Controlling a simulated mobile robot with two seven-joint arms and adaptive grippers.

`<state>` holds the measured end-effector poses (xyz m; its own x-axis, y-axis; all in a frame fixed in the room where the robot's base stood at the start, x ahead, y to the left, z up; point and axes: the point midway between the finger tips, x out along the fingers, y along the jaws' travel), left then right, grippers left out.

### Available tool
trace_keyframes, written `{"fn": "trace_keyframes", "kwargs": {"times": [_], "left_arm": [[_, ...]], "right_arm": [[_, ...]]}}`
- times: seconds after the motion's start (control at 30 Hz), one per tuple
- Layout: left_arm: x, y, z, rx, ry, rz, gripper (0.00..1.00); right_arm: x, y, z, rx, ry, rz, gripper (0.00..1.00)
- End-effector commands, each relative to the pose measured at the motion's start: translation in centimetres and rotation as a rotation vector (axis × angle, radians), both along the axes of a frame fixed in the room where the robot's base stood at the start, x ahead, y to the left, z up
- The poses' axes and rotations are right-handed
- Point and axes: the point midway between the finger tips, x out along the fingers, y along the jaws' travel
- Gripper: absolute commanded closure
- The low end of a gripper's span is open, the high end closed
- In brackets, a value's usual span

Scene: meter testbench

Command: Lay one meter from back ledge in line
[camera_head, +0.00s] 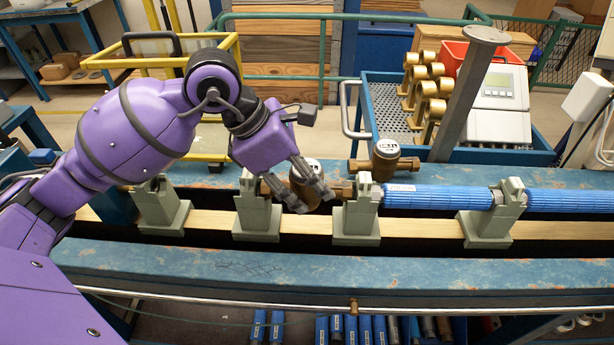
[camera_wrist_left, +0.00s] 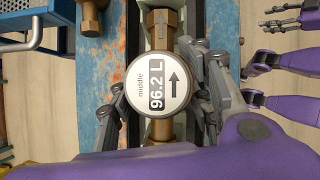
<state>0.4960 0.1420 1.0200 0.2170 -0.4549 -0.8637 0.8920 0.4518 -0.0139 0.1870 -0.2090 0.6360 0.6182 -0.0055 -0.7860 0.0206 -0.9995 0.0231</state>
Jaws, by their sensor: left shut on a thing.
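My left gripper (camera_head: 308,196) is shut on a brass meter (camera_head: 304,172) between two grey-green clamp posts of the line. In the left wrist view the meter's round white face (camera_wrist_left: 158,88) reads "middle 96.2 L", with an arrow, and grey fingers lie on both sides of its body. The meter's pipe ends run along the line; whether they touch the posts is partly hidden. Another brass meter (camera_head: 388,160) lies on the blue back ledge (camera_head: 445,179), right of the held one. My right gripper (camera_wrist_left: 262,62) shows at the right of the left wrist view, empty, its fingers spread apart.
Clamp posts (camera_head: 160,207) (camera_head: 357,215) (camera_head: 490,220) stand along a wooden rail. Blue ribbed pipes (camera_head: 437,197) fill the line to the right. Behind the bench, a blue tray cart (camera_head: 540,158) holds brass fittings and a grey device. The front blue beam (camera_head: 270,268) is clear.

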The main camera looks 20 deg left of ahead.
Motion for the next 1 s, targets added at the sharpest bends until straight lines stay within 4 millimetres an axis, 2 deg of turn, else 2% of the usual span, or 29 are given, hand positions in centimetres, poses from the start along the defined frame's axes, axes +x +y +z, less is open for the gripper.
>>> {"fn": "trace_keyframes", "kwargs": {"times": [0.53, 1.0], "left_arm": [[0.07, -0.01, 0.19, -0.001, -0.005, 0.0, 1.0], [0.08, -0.01, -0.29, -0.001, -0.004, 0.001, 1.0]], "right_arm": [[0.27, 0.05, 0.22, 0.001, -0.006, -0.001, 0.6], [-0.04, 0.07, -0.37, 0.001, 0.003, 0.0, 0.6]]}}
